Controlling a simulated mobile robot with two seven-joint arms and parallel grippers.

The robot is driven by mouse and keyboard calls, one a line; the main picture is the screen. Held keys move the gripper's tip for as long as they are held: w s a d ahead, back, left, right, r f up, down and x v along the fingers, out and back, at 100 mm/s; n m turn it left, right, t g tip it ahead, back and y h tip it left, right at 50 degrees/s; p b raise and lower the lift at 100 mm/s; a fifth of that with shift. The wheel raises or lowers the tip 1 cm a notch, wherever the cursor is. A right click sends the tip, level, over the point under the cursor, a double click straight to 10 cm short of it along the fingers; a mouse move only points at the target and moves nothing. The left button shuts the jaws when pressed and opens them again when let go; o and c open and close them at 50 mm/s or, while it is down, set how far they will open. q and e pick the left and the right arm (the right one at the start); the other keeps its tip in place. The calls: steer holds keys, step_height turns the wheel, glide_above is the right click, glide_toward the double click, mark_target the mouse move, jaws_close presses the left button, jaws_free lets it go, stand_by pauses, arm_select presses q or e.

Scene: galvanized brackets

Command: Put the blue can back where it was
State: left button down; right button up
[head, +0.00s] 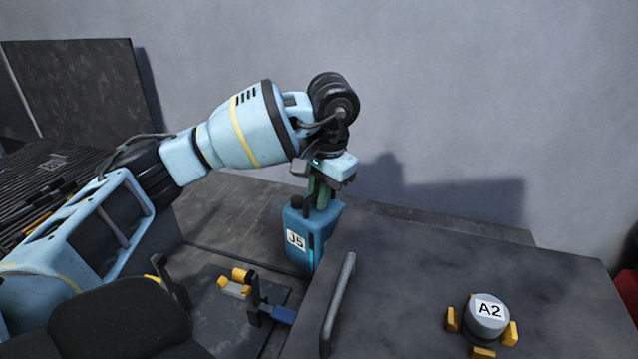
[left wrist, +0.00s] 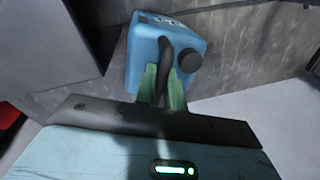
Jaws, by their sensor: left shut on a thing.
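The blue can (head: 322,222), labelled J5, is upright in the middle of the head view, beside the left edge of a dark grey block (head: 420,260). The block's edge hides part of its right side. In the left wrist view the can (left wrist: 143,58) shows its dark handle and black cap (left wrist: 190,60). My left gripper (head: 319,194) is above the can, with its green fingers (left wrist: 162,88) shut on the handle. I cannot tell whether the can's base touches the surface below. My right gripper is not in view.
A bar handle (head: 338,300) runs along the block's left side. A round grey piece labelled A2 (head: 487,312), with yellow clamps, sits on the block. A yellow, black and blue fixture (head: 258,300) stands front-left of the can. A grey wall (head: 450,100) rises behind.

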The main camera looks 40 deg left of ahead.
mark_target(318, 212)
arm_select(q)
step_height(318, 212, down, 3)
steer(key=shift+f, duration=0.55)
steer(key=c, duration=1.5)
jaws_free()
steer(key=shift+f, duration=0.1)
